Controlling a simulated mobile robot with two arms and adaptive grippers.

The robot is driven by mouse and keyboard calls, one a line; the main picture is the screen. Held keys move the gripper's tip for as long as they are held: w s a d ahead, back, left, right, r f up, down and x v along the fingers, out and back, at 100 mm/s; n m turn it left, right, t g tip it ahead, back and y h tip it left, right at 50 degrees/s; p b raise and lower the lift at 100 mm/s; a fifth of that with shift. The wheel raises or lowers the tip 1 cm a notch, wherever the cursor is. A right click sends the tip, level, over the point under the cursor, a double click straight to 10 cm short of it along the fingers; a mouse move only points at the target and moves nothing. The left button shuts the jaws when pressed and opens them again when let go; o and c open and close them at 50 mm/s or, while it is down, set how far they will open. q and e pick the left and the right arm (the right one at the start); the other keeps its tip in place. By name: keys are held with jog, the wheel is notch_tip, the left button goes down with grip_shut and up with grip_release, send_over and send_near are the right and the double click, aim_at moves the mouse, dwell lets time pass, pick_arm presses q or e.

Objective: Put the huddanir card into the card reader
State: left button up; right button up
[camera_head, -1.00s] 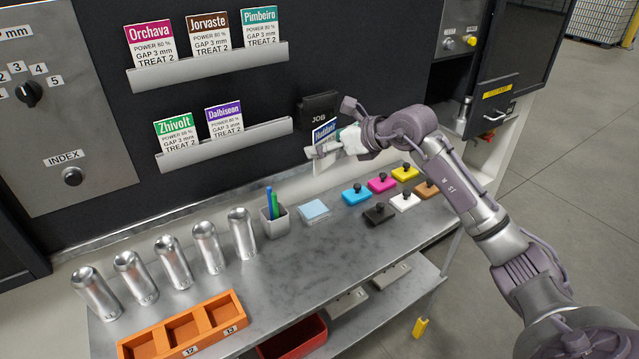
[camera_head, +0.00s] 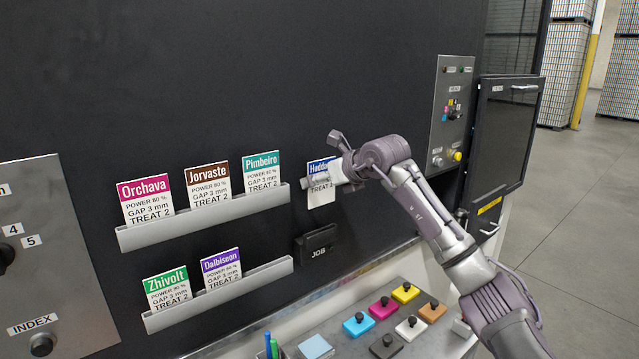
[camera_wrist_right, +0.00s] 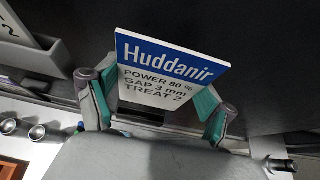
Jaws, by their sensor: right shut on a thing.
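The Huddanir card (camera_head: 321,190), white with a blue header, is upright in my right gripper (camera_head: 338,178), above the card reader. It also shows in the right wrist view (camera_wrist_right: 170,75), between the two fingers (camera_wrist_right: 160,108), with its text facing the camera. My right gripper is shut on it. The card reader (camera_head: 317,243) is a dark box marked JOB on the black panel. It stands below the card, with a clear gap between them. My left gripper is not in view.
Two grey racks hold other cards: the upper rack (camera_head: 205,216) and the lower rack (camera_head: 220,294), both left of the reader. Coloured blocks with black knobs, including a magenta block (camera_head: 383,307), sit on the shelf below. A dark screen (camera_head: 503,135) stands at right.

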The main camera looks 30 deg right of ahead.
aim_at(322, 201)
jog(key=shift+w+f, duration=0.15)
jog(key=shift+f, duration=0.15)
jog(key=shift+a+f+b, duration=0.1)
jog(key=shift+f+b, duration=0.85)
jog(key=shift+b, duration=0.1)
jog(key=shift+f+b, duration=0.3)
jog(key=shift+f, duration=0.05)
notch_tip(322, 201, down, 2)
jog(key=shift+f+b, duration=0.15)
jog(key=shift+b, duration=0.7)
jog(key=shift+f, duration=0.25)
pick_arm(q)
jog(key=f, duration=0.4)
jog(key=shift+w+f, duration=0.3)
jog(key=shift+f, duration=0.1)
